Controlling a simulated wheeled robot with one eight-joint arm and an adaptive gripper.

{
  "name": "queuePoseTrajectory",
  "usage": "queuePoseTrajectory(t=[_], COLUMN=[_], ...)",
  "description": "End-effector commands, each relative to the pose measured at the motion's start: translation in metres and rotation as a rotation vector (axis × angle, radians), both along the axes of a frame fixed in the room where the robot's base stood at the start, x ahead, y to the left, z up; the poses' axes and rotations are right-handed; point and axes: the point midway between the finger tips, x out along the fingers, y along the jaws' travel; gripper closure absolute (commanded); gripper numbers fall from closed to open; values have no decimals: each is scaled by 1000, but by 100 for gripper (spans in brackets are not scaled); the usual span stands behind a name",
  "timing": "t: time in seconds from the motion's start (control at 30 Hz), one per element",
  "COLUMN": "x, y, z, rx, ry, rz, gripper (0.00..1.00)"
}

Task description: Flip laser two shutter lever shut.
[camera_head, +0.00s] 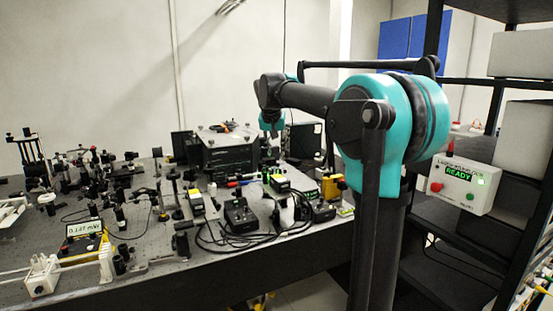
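My gripper (277,152) hangs from the teal wrist over the right part of the bench. It is small and dark here, and I cannot tell whether its fingers are apart. Below it, a black module with a bright yellow-green top (279,183) stands on a grey plate. Another module with a yellow label (197,203) stands to the left, and a yellow block (330,188) stands to the right. I cannot read any label that marks laser two, and its shutter lever is too small to make out. Contact between gripper and module cannot be judged.
A large dark box (226,148) stands behind the modules. Black controllers (240,214) and loose cables lie in front. Optics mounts (110,165) crowd the bench's left. A power meter (83,232) reads about 0.147 mW. A box showing READY (460,183) hangs by the right rack.

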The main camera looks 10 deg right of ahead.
Motion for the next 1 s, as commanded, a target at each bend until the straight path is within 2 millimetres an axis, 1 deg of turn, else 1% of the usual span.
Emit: queuePoseTrajectory(t=[0.03, 0.1, 0.23, 0.53, 0.63, 0.67, 0.77, 0.87, 0.9, 0.97, 1.0], x=[-3, -7, -10, -11, -14, -16, -33, -62, -76, -98, -113], y=[1, 3, 4, 4, 2, 0, -9, -22, -27, -34, -38], z=[6, 13, 19, 20, 15, 11, -16, -60, -79, -108, -126], rx=[0, 0, 0, 0, 0, 0, 2, 2, 3, 5, 6], ry=[0, 0, 0, 0, 3, 5, 18, 39, 47, 59, 66], rz=[1, 1, 1, 0, 3, 5, 20, 47, 60, 80, 93], gripper=[68, 68, 68, 68, 68, 68, 68, 68, 68, 68, 68])
